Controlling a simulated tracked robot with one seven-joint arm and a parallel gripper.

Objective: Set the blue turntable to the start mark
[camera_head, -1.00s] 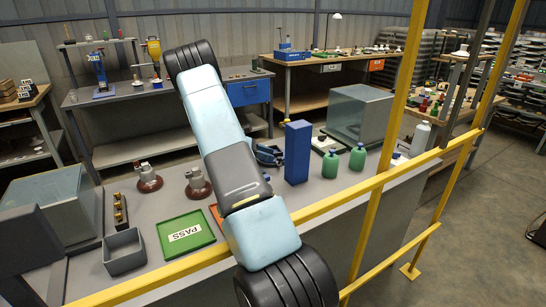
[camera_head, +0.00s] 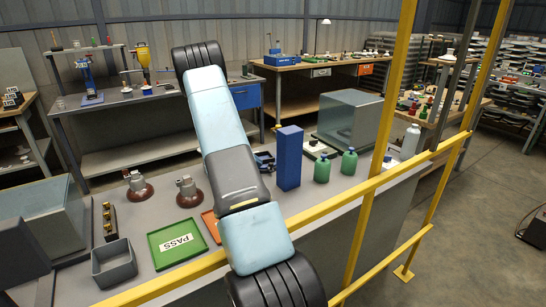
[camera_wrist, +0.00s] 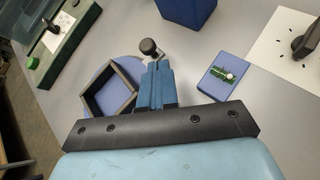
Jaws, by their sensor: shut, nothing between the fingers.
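In the wrist view a blue disc (camera_wrist: 92,87), which looks like the turntable, lies flat on the grey bench at left. A dark square open frame (camera_wrist: 85,104) sits on it. My gripper (camera_wrist: 158,68) is shut and empty, its blue fingers just right of the frame. A black round knob on a metal stem (camera_wrist: 149,46) stands just beyond the fingertips; I cannot tell whether they touch. No start mark can be made out. In the head view my arm covers much of the bench's middle, and the turntable cannot be made out.
A blue pad (camera_wrist: 208,86) with a small green board is to the right. A tall blue block (camera_head: 288,160) stands beside two green bottles (camera_head: 322,169). A green PASS tray (camera_head: 160,254) and a grey bin (camera_head: 113,270) lie at left. A yellow rail (camera_head: 340,195) crosses the bench's near side.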

